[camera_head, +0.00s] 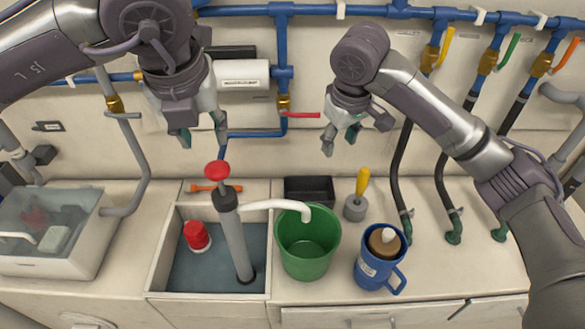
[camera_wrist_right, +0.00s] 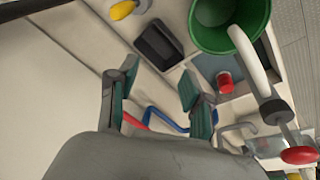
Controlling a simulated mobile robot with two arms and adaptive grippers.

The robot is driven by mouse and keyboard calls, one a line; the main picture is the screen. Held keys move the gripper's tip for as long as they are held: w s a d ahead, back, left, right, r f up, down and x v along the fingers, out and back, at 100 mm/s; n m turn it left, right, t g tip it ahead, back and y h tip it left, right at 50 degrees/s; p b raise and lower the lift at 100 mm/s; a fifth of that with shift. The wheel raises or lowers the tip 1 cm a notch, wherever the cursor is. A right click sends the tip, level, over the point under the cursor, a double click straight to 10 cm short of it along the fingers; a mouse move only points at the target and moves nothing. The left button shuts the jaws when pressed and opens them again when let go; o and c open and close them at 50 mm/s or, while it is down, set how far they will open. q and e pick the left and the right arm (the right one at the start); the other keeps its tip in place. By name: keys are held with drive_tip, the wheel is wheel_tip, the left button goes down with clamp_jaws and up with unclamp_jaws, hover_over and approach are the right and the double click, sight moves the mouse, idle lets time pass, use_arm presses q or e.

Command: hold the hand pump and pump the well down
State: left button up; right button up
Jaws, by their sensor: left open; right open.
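The hand pump (camera_head: 235,235) is a grey tube with a black collar and a red knob (camera_head: 217,171) on top. It stands slightly tilted in the water-filled well (camera_head: 195,272). Its white spout (camera_head: 268,204) reaches over the green bucket (camera_head: 305,262). My left gripper (camera_head: 204,139) is open and empty, above the red knob. My right gripper (camera_head: 341,142) is open and empty, above and behind the bucket. The right wrist view also shows the open right gripper fingers (camera_wrist_right: 160,95), the green bucket (camera_wrist_right: 212,42), the white spout (camera_wrist_right: 246,55) and the red knob (camera_wrist_right: 300,155).
A red-and-white float-like object (camera_head: 196,237) is in the well. A blue mug (camera_head: 374,265), a yellow-handled tool (camera_head: 358,194) and a black tray (camera_head: 309,190) stand near the bucket. A clear-lidded box (camera_head: 55,262) is at left. Pipes and hoses line the back wall.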

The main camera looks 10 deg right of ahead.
sight(293, 205)
drive_tip(key=s+a+r+n, duration=0.2)
drive_tip(key=s+a+n, duration=0.7)
drive_tip(key=a+n, duration=0.2)
drive_tip(key=x, duration=1.3)
drive_tip(key=shift+s+f, duration=0.25)
drive_tip(key=shift+f, duration=0.15)
clamp_jaws()
